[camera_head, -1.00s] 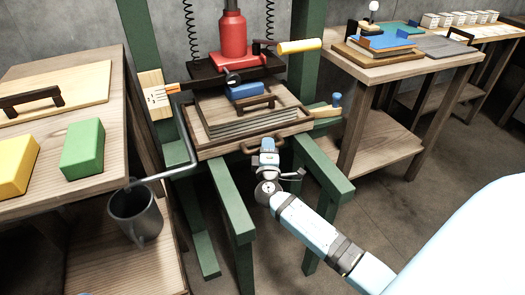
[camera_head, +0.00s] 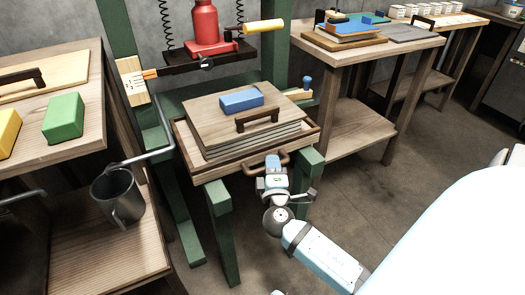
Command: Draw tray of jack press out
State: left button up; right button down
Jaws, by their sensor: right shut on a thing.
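The jack press has a green frame (camera_head: 222,235) and a red jack (camera_head: 205,25) above a dark plate. Its wooden tray (camera_head: 210,172) sits out in front of the jack, on the green rails. On the tray lie a stack of grey sheets and a wooden board (camera_head: 203,113) with a dark handle (camera_head: 257,119) and a blue block (camera_head: 241,100). My right gripper (camera_head: 274,172) is shut on the brown tray handle (camera_head: 266,168) at the tray's front edge. My left gripper is not in view.
A bench at the left holds a green block (camera_head: 63,117), a yellow block (camera_head: 8,132) and a handled board. A grey mug (camera_head: 118,196) stands on a lower shelf, below a bent metal pipe (camera_head: 150,156). A side table (camera_head: 362,48) stands at the right. Floor at the right is clear.

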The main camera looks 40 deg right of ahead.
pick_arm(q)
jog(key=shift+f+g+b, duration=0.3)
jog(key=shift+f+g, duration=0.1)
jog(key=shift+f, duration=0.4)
pick_arm(e)
jog(key=shift+s+a, duration=0.2)
jog(key=shift+s, duration=0.55)
jog(key=shift+s+a, duration=0.2)
jog(key=shift+s, duration=0.6)
jog(key=shift+s+a, duration=0.2)
jog(key=shift+s, duration=0.55)
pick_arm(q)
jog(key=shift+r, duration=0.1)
pick_arm(e)
jog(key=c, duration=1.3)
grip_release()
jog(key=shift+c, duration=0.2)
